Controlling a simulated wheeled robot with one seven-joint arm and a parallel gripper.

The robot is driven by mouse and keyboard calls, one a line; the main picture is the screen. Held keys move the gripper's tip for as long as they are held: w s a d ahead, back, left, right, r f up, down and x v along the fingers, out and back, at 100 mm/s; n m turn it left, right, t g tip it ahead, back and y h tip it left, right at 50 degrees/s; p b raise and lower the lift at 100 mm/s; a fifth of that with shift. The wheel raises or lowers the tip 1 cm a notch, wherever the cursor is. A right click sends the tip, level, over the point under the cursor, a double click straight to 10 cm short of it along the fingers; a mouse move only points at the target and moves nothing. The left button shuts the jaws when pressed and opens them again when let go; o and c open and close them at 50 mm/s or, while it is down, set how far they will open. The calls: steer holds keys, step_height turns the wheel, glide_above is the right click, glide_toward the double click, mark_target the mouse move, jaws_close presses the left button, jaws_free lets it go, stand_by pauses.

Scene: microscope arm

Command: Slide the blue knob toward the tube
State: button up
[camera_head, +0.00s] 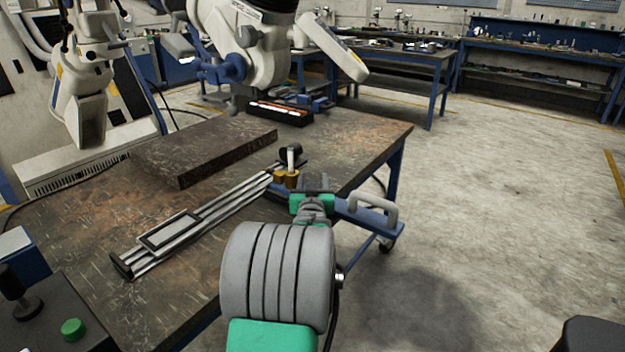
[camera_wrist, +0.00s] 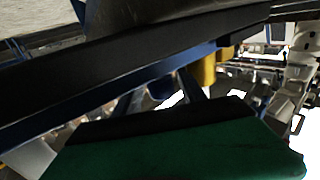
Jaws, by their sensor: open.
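A long rail assembly with silver bars (camera_head: 215,205) lies across the worktable. At its far end stand brass-coloured cylinders (camera_head: 291,179), a pale upright piece and a dark round tube-like part (camera_head: 290,152). A small blue part (camera_head: 276,187) shows beside the brass; I cannot tell for sure that it is the knob. My gripper (camera_head: 316,183) is open, just right of this far end, with no object visibly held. Its fingertips are partly hidden in the head view. In the wrist view a yellow cylinder (camera_wrist: 208,68) shows beyond my gripper's green body.
A rectangular framed plate (camera_head: 168,231) sits on the rail's near part. A thick dark slab (camera_head: 205,150) lies behind the rail. A large white microscope arm (camera_head: 250,45) hangs over the back. A tool tray (camera_head: 280,113) is beyond.

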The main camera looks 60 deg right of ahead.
steer(key=v, duration=0.7)
steer(key=shift+d, duration=0.1)
